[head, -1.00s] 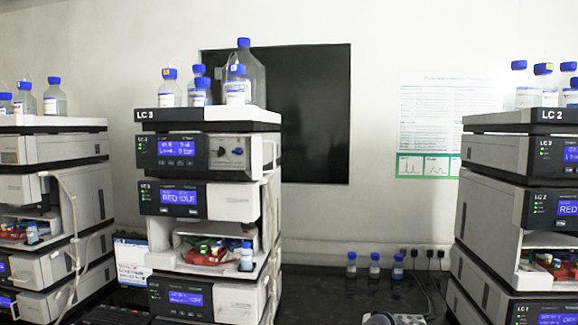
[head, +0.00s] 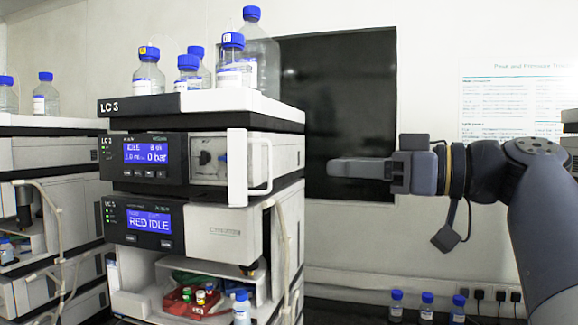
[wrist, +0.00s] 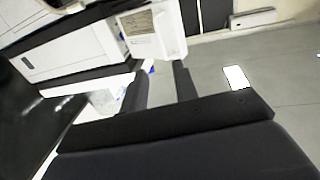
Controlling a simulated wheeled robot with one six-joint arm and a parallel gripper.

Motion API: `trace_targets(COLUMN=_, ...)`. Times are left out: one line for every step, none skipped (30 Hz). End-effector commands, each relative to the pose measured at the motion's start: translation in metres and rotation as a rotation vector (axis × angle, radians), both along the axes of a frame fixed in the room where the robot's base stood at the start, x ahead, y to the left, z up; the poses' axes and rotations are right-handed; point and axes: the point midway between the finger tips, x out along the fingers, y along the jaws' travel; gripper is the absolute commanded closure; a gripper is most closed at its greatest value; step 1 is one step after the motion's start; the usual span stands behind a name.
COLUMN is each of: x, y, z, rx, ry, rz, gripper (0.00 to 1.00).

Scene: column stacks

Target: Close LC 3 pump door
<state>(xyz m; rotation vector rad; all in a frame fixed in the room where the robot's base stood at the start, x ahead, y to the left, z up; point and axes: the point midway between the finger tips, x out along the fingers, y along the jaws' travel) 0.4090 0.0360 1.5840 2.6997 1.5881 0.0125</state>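The LC 3 pump module (head: 150,158) is the top unit of the stack, under the bottle tray. Its white door (head: 238,168) stands swung open, edge toward me, with a loop handle on its right side. The pump front (head: 208,160) with its dark knob is exposed behind it. My gripper (head: 334,168) points left at about the door's height, to the right of the door and apart from it. In the wrist view my gripper (wrist: 160,78) shows two fingers with a gap and nothing between them. A white panel, likely the door, appears above them.
Blue-capped bottles (head: 232,60) stand in the LC 3 top tray (head: 262,104). Another stack (head: 50,155) stands left. Space between my gripper and the door is clear.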

Motion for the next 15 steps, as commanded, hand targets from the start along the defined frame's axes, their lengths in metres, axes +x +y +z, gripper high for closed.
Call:
trace_targets(x=0.001, y=0.004, z=0.001, rx=0.000, ry=0.001, rz=0.002, gripper=0.72)
trace_targets(x=0.003, y=0.006, z=0.001, rx=0.000, ry=0.001, rz=0.002, gripper=0.72)
trace_targets(x=0.005, y=0.010, z=0.002, rx=0.001, ry=0.003, rz=0.004, gripper=0.72)
trace_targets(x=0.006, y=0.013, z=0.002, rx=0.002, ry=0.004, rz=0.004, gripper=0.72)
trace_targets(x=0.008, y=0.017, z=0.002, rx=0.002, ry=0.004, rz=0.004, gripper=0.72)
trace_targets(x=0.011, y=0.022, z=0.002, rx=0.001, ry=0.004, rz=0.005, gripper=0.72)
trace_targets(x=0.013, y=0.026, z=0.002, rx=0.001, ry=0.004, rz=0.004, gripper=0.72)
trace_targets(x=0.015, y=0.030, z=0.002, rx=0.001, ry=0.005, rz=0.005, gripper=0.72)
trace_targets(x=0.018, y=0.035, z=0.002, rx=0.002, ry=0.004, rz=0.005, gripper=0.72)
trace_targets(x=0.021, y=0.039, z=0.002, rx=0.001, ry=0.005, rz=0.005, gripper=0.72)
trace_targets(x=0.023, y=0.043, z=0.002, rx=0.001, ry=0.005, rz=0.004, gripper=0.72)
trace_targets(x=0.025, y=0.048, z=0.002, rx=0.001, ry=0.005, rz=0.005, gripper=0.72)
trace_targets(x=0.028, y=0.052, z=0.002, rx=0.002, ry=0.006, rz=0.004, gripper=0.72)
trace_targets(x=0.030, y=0.056, z=0.002, rx=0.002, ry=0.006, rz=0.004, gripper=0.72)
trace_targets(x=0.033, y=0.061, z=0.002, rx=0.001, ry=0.006, rz=0.003, gripper=0.72)
